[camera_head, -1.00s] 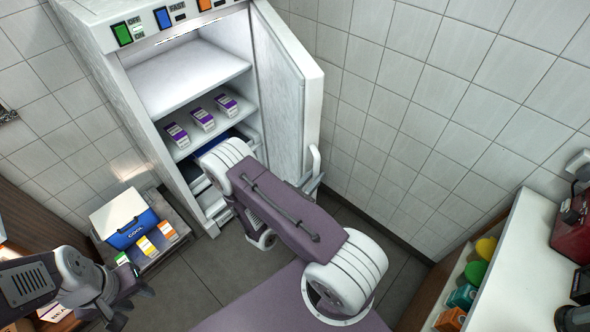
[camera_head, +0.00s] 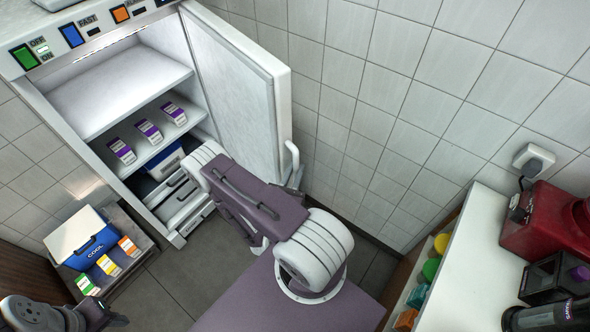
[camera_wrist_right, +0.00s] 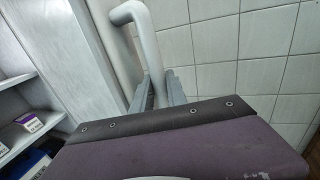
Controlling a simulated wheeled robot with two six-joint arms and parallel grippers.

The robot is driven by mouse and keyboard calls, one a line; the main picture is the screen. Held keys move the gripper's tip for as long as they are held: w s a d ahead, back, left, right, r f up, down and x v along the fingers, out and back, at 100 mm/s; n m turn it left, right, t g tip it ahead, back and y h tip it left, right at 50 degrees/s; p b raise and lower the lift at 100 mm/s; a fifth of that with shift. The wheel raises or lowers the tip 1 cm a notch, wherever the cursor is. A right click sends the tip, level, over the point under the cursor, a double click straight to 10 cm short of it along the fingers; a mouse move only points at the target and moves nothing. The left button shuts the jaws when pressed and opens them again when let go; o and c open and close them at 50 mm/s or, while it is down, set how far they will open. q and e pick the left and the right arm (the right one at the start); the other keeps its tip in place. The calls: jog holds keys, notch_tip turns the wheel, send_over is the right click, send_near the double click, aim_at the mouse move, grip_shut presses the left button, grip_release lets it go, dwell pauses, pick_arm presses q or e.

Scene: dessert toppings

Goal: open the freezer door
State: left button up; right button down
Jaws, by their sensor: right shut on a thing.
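The white freezer (camera_head: 60,60) stands at the upper left of the head view, with its door (camera_head: 240,95) swung wide open to the right and its shelves showing. The door's handle (camera_head: 293,158) is on the outer edge. My right gripper (camera_head: 297,178) is at the handle, partly hidden behind my arm. In the right wrist view, the gripper's fingers (camera_wrist_right: 160,90) are shut around the lower part of the pale handle (camera_wrist_right: 138,32). My left gripper (camera_head: 105,316) is at the lower left, apart from the freezer; its fingers are too unclear to judge.
Purple-labelled cartons (camera_head: 149,132) stand on a freezer shelf. A blue cooler (camera_head: 88,243) sits left of the freezer on a low stand. A tiled wall (camera_head: 390,110) is close to the door's right. A white counter (camera_head: 465,265) with a red machine (camera_head: 548,225) is at right.

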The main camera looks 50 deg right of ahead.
jog(key=c, duration=1.3)
grip_release()
jog(key=shift+w, duration=0.1)
jog(key=shift+a, duration=0.1)
jog(key=shift+a, duration=0.6)
jog(key=v, duration=0.5)
jog(key=p+v, duration=0.1)
jog(key=v, duration=0.1)
jog(key=shift+s+a, duration=0.25)
jog(key=shift+s, duration=0.2)
